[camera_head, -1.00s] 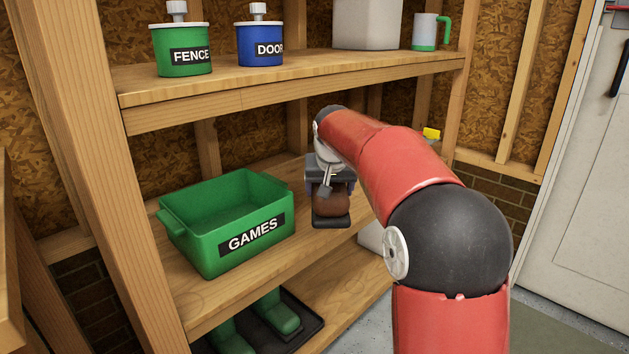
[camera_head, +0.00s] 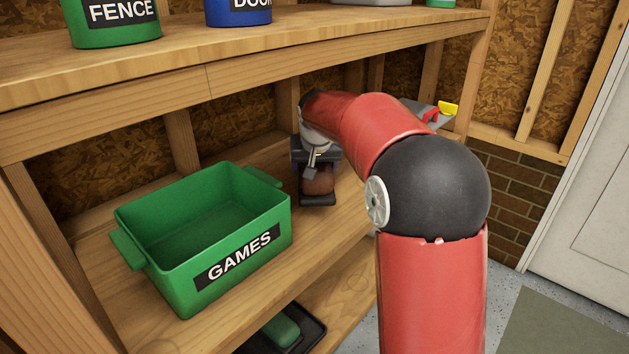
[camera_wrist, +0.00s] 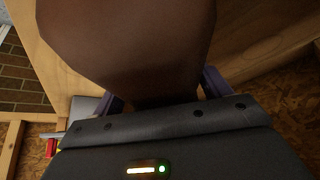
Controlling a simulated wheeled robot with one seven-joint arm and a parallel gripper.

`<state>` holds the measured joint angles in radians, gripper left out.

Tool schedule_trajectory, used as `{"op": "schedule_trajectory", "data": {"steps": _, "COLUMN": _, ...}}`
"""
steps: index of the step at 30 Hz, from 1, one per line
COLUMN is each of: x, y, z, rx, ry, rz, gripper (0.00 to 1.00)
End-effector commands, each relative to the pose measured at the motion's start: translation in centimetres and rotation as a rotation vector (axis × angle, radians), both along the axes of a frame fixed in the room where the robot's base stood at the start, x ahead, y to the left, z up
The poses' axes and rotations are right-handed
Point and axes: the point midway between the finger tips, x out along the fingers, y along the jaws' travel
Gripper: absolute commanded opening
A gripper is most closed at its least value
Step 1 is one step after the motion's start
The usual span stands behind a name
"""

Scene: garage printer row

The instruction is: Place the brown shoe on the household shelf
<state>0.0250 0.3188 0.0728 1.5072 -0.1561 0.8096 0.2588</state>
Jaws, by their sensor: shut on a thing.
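The brown shoe (camera_head: 317,180) is held in my gripper (camera_head: 318,172), just right of the green GAMES bin, over the middle shelf board. It has a dark sole at its lower end. In the wrist view the shoe (camera_wrist: 130,45) fills the upper middle, between the two purple-grey fingers of my gripper (camera_wrist: 160,95). The shelf (camera_head: 325,240) is a wooden unit with several boards. Whether the shoe touches the middle board cannot be told. My arm hides the right part of that board.
The green GAMES bin (camera_head: 188,277) stands on the middle board, left of the shoe. The upper board (camera_head: 240,65) lies above, with a green FENCE can (camera_head: 112,25) and a blue DOOR can (camera_head: 238,10). Green boots on a dark tray (camera_head: 312,330) are below.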

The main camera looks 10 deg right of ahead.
Motion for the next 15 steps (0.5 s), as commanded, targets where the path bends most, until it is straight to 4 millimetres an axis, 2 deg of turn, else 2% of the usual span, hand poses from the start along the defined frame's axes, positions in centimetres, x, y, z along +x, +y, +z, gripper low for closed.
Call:
{"op": "schedule_trajectory", "data": {"steps": 4, "x": 0.0, "y": 0.0, "z": -1.1, "rx": 0.000, "ry": -0.001, "rz": 0.000, "gripper": 0.41}}
{"op": "schedule_trajectory", "data": {"steps": 9, "x": 0.0, "y": 0.0, "z": -3.5, "rx": 0.001, "ry": 0.000, "rz": 0.000, "gripper": 0.41}}
{"op": "schedule_trajectory", "data": {"steps": 15, "x": 0.0, "y": 0.0, "z": -3.8, "rx": 0.000, "ry": -0.004, "rz": 0.000, "gripper": 0.41}}
